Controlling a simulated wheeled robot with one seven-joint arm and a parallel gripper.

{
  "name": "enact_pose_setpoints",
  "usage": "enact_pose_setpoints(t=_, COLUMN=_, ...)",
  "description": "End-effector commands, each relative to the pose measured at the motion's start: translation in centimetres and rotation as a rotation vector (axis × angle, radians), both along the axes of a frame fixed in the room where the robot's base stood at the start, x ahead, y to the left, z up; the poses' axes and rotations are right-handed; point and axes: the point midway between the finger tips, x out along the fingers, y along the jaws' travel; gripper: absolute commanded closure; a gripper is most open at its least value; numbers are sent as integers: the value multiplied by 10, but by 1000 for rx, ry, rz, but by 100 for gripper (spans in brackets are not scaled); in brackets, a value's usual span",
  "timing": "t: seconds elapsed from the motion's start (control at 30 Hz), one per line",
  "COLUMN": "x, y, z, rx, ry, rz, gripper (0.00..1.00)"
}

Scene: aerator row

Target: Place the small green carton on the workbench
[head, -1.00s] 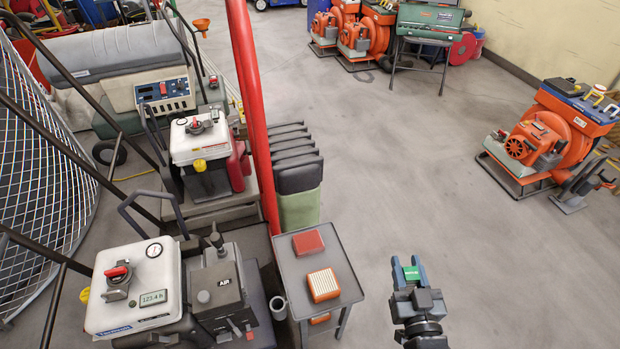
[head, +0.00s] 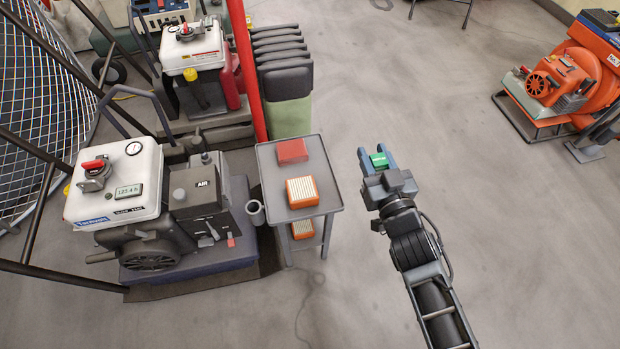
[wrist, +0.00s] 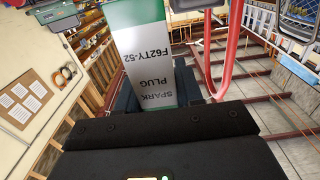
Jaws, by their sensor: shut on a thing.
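My gripper (head: 377,157) is shut on the small green carton (head: 380,160), which shows between its fingers in the head view. It is held up over open floor, to the right of a small grey table in the picture. In the wrist view the carton (wrist: 150,60) is a white and green box with upside-down "SPARK PLUG F62TY-52" lettering, standing out from between the dark jaws. No surface is clearly marked as the workbench; I cannot tell whether the grey table (head: 329,190) is it.
The grey table carries a red box (head: 292,150) and an orange box with a pale ribbed top (head: 302,191); another (head: 302,229) is on its lower shelf. A white-topped machine (head: 115,180) is left. An orange machine (head: 560,85) stands far right. Floor between is clear.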

Motion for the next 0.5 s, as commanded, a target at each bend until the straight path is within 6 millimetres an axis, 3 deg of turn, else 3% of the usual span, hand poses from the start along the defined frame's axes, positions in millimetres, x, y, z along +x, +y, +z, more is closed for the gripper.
enact_pose_setpoints(t=0.23, x=15, y=33, z=-30, rx=5, ry=-2, rz=-2, gripper=100)
enact_pose_setpoints(t=0.5, x=21, y=49, z=-34, rx=5, ry=1, rz=-4, gripper=100)
